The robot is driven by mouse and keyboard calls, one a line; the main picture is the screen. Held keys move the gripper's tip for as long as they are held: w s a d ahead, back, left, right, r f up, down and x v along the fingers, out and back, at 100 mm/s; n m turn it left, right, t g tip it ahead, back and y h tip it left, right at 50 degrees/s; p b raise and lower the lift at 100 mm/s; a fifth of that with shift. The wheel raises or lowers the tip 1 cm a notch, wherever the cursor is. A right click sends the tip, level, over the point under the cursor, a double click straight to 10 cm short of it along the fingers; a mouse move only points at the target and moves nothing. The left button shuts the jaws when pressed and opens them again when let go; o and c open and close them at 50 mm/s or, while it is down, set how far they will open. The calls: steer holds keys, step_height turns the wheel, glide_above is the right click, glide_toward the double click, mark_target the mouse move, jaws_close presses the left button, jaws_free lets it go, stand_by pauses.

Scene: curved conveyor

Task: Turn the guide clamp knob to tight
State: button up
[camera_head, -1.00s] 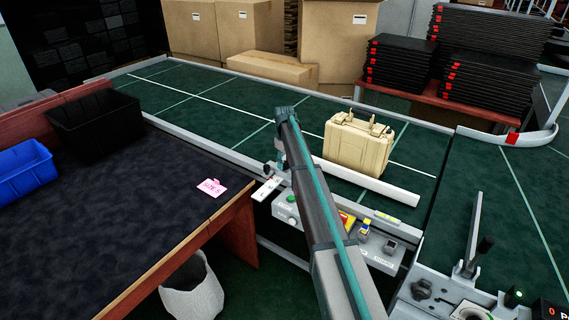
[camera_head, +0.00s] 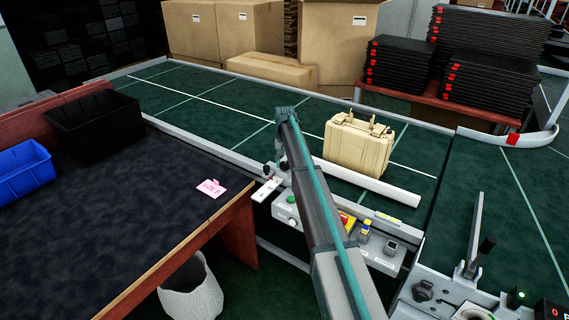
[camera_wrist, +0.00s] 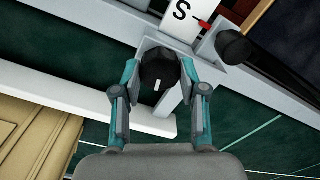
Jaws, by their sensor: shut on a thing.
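The guide clamp knob (camera_wrist: 158,75) is black with a short white mark on its face. In the wrist view it sits between the two fingers of my gripper (camera_wrist: 158,78), which is shut on it. A white plate with a letter S and a red pointer (camera_wrist: 201,23) lies just beyond the knob. The white guide rail (camera_wrist: 75,110) runs past the knob. In the head view my arm hides most of the clamp, and the plate (camera_head: 266,190) shows left of the arm.
A beige case (camera_head: 357,146) stands on the green conveyor (camera_head: 215,100) behind the guide rail. A second black knob (camera_wrist: 233,46) with a dark rod is close to the right finger. A control panel (camera_head: 376,250) and a dark table (camera_head: 110,220) flank my arm.

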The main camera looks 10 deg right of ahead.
mark_target(285, 164)
steer(key=shift+m, duration=1.3)
steer(key=o, duration=1.1)
steer(key=shift+o, duration=0.2)
steer(key=shift+r, duration=0.15)
step_height(285, 164, up, 12)
